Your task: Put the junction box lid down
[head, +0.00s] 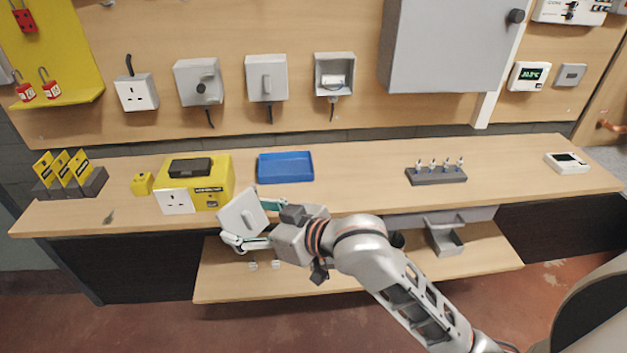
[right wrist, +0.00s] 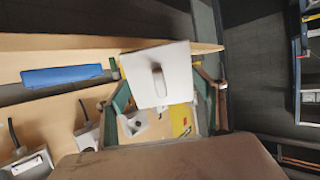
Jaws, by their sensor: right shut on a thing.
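The junction box lid (head: 241,211) is a pale grey square plate with a raised bar on its face. My right gripper (head: 246,222) is shut on it and holds it tilted in the air by the bench's front edge, left of the blue tray (head: 285,167). In the right wrist view the lid (right wrist: 158,76) sits between the two green-tinted fingers, its face toward the camera. The open junction box (head: 334,76) is on the wall board, its inside showing. The blue tray looks empty and also shows in the right wrist view (right wrist: 62,76). My left gripper is out of view.
A yellow case (head: 213,187) with a black item on top and a white socket plate (head: 174,201) stand just left of the lid. A black rack (head: 437,175) with several small pieces is farther right. The bench (head: 360,190) is clear between tray and rack.

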